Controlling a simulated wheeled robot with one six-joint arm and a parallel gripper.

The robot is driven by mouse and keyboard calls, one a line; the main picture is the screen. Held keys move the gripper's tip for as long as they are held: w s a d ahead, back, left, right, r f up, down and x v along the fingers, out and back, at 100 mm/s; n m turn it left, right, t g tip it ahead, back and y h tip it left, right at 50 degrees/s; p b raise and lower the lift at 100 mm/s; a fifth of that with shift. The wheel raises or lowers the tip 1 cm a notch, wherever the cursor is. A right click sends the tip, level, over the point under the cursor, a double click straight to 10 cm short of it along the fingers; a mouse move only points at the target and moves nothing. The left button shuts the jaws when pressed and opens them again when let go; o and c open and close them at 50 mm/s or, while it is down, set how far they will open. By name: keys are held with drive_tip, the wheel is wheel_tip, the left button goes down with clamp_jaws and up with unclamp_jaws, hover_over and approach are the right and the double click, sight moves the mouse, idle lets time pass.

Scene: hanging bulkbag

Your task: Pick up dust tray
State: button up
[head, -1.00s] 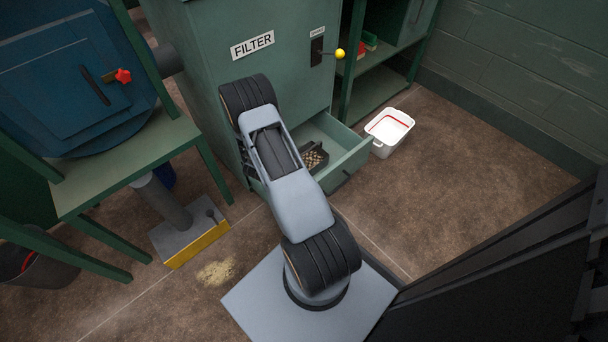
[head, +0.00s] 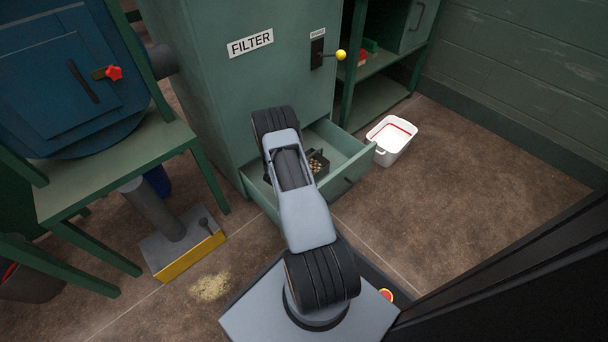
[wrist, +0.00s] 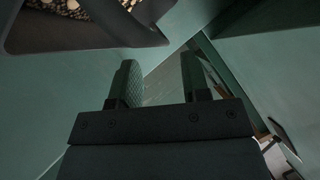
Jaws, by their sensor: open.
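The dust tray is a dark tray (head: 319,164) holding pale, speckled material. It sits inside the pulled-out green drawer (head: 348,176) below the cabinet marked FILTER, and my arm partly hides it in the head view. In the wrist view, part of the dark tray (wrist: 85,43) shows at the upper left, with pale and black granules in it. My gripper (wrist: 160,77) is open and empty, with its fingers inside or over the drawer, to the lower right of the tray's edge in the picture. The head view hides the gripper behind my arm.
The filter cabinet (head: 250,90) stands behind the drawer, with a yellow-knobbed lever (head: 340,55). A white bin (head: 393,140) stands on the floor right of the drawer. A green stand (head: 110,180) is at the left. Floor at the right is clear.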

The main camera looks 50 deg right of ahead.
drive_tip(key=b+x, duration=0.2)
drive_tip(key=x, duration=0.2)
drive_tip(key=shift+d+f, duration=0.1)
drive_tip(key=shift+d, duration=0.05)
drive_tip(key=shift+c, duration=0.3)
clamp_jaws()
idle(1.0)
